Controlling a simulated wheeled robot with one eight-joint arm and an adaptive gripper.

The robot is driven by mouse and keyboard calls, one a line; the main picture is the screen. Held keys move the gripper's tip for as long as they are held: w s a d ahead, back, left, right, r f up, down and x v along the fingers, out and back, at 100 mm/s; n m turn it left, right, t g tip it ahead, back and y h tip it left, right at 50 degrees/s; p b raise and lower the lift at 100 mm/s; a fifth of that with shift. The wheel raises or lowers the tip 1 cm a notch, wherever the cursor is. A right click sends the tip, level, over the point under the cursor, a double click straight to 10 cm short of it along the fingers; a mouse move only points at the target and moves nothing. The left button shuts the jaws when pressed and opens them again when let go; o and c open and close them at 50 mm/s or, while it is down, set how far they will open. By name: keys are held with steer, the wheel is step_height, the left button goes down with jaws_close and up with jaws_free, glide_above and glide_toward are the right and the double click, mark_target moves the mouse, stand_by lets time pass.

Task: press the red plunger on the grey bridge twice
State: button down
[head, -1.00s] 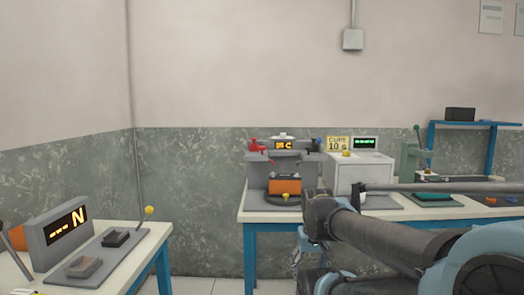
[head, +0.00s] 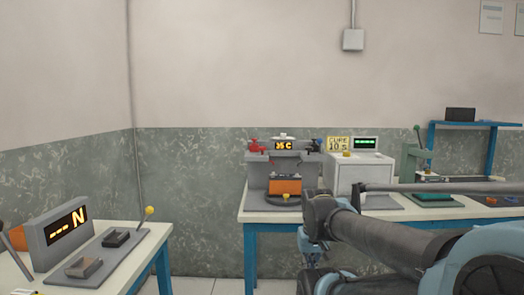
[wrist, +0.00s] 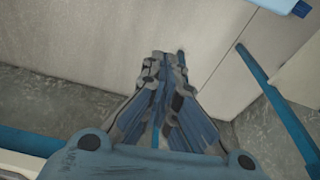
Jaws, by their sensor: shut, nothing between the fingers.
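The grey bridge (head: 258,168) stands on the far bench, with an orange-lit "35 C" display (head: 285,146) across its top. The small red plunger (head: 254,146) is at the bridge's upper left; its exact shape is too small to make out. An orange block (head: 286,186) sits under the bridge. My gripper (wrist: 165,62) is shut and empty in the wrist view, with floor tiles and wall behind it. In the head view my arm's end hangs in front of the bench, low and right of the bridge. The plunger is not in the wrist view.
A white box (head: 362,172) with a green display and a green press (head: 411,158) stand further right. A nearer bench at left holds an "N" display (head: 62,236). Floor between the benches is clear.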

stand_by(0.7)
steer(key=w+r+n+t+h, duration=0.2)
steer(key=w+r, duration=2)
steer(key=r, duration=0.2)
steer(key=w+a+r+t, duration=0.1)
steer(key=w+a+r, duration=0.3)
steer(key=w+r, duration=0.2)
steer(key=w+a+r+n+t+h, duration=0.1)
steer(key=w+a+r, duration=0.3)
steer(key=w+r, duration=0.3)
steer(key=w+a+r+n+t, duration=0.1)
steer(key=w+a+r, duration=0.4)
steer(key=w, duration=0.6)
step_height(320, 180, up, 2)
steer(key=shift+w+r+t+h, duration=0.15)
steer(key=shift+t+h, duration=0.15)
steer(key=shift+t, duration=0.3)
steer(key=shift+f, duration=0.2)
steer(key=shift+f, duration=4.25)
